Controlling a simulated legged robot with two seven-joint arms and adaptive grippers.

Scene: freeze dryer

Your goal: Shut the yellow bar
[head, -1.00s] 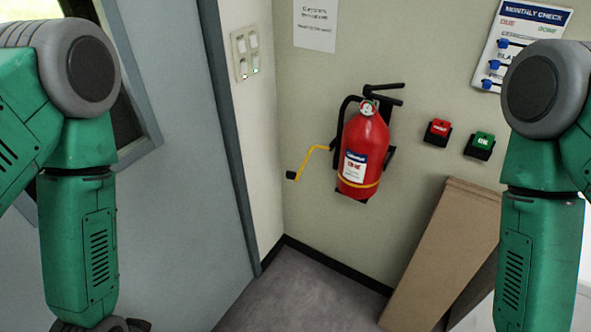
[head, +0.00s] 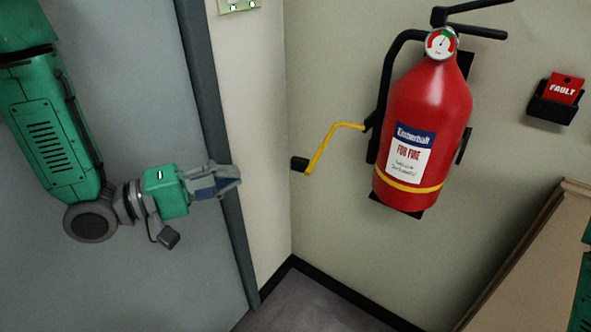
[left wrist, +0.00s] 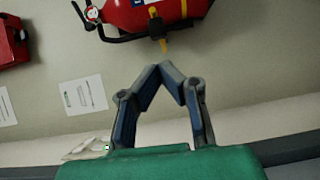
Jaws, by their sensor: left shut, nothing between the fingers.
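The yellow bar (head: 326,144) is thin and bent and sticks out to the left of the red fire extinguisher (head: 430,130), with a black grip (head: 299,164) at its free lower end. The extinguisher hangs on the wall. My left gripper (head: 238,177) is shut and empty, to the left of the black grip and a little lower in the picture, apart from it. In the left wrist view, its fingertips (left wrist: 161,70) meet, and the extinguisher (left wrist: 135,14) and the yellow bar (left wrist: 165,47) show beyond them. My right gripper is out of view.
A red FAULT button (head: 562,90) in a black holder is on the wall at right. Brown boards (head: 525,265) lean at lower right. A grey door and its frame (head: 222,150) are on the left. Clear wall lies below the bar.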

